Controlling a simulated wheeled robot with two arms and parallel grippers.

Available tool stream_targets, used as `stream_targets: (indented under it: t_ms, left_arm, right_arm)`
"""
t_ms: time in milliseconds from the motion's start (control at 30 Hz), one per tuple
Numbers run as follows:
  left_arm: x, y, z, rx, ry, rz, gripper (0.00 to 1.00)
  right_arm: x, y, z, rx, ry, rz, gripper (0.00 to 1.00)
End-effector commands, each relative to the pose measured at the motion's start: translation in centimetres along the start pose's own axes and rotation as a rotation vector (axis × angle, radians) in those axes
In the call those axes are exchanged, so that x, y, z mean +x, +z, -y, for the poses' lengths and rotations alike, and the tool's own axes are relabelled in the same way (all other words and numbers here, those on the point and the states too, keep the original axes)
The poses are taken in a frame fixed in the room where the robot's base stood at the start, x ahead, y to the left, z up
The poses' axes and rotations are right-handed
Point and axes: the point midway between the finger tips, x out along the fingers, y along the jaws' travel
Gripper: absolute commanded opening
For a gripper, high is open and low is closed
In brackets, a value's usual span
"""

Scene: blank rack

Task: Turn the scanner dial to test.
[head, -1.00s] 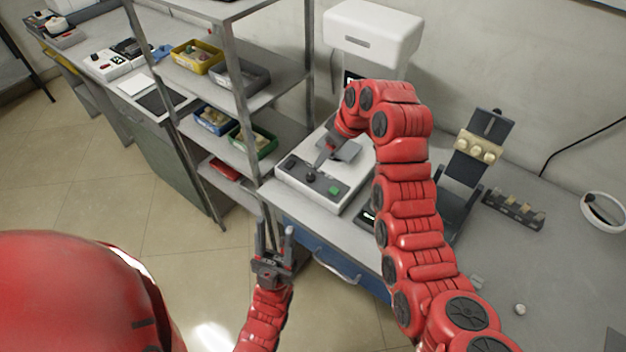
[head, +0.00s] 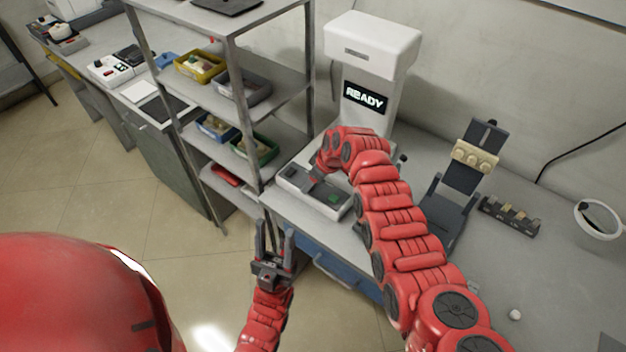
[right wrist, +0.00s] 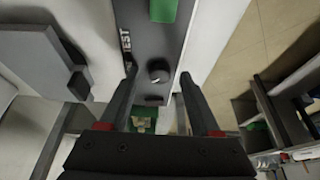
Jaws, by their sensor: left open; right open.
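The scanner is a tall white machine (head: 372,45) whose black display (head: 365,97) reads READY. Its low dark control panel (head: 345,210) carries a green button (head: 334,197). In the right wrist view the round dark dial (right wrist: 158,70) lies on the panel, with a pale mark on its top and white letters "EST" beside it. My right gripper (right wrist: 160,74) is open, its fingers on either side of the dial as seen; whether they touch it cannot be told. In the head view my right gripper (head: 312,185) hides the dial. My left gripper (head: 273,235) is open and empty in front of the bench.
A metal shelf rack (head: 232,75) with yellow (head: 200,67), blue and green bins stands left of the scanner. A dark stand (head: 460,185) and a small dark rack (head: 510,215) stand to the right. The floor at left is clear.

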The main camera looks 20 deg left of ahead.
Motion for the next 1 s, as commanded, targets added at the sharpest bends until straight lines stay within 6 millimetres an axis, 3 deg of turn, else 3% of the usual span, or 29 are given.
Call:
stream_targets:
  t_ms: [267, 633, 1000]
  left_arm:
    - [0.01, 0.0, 0.0, 0.0, 0.0, 0.0, 0.5]
    - [0.01, 0.0, 0.0, 0.0, 0.0, 0.0, 0.5]
    - [0.18, -0.03, 0.01, 0.0, 0.0, 0.0, 0.5]
  right_arm:
    - [0.06, -0.04, 0.0, 0.0, 0.001, -0.001, 0.64]
    - [0.03, -0.05, -0.02, 0.0, 0.001, -0.001, 0.0]
    - [0.0, -0.06, 0.02, 0.021, 0.01, -0.001, 0.0]
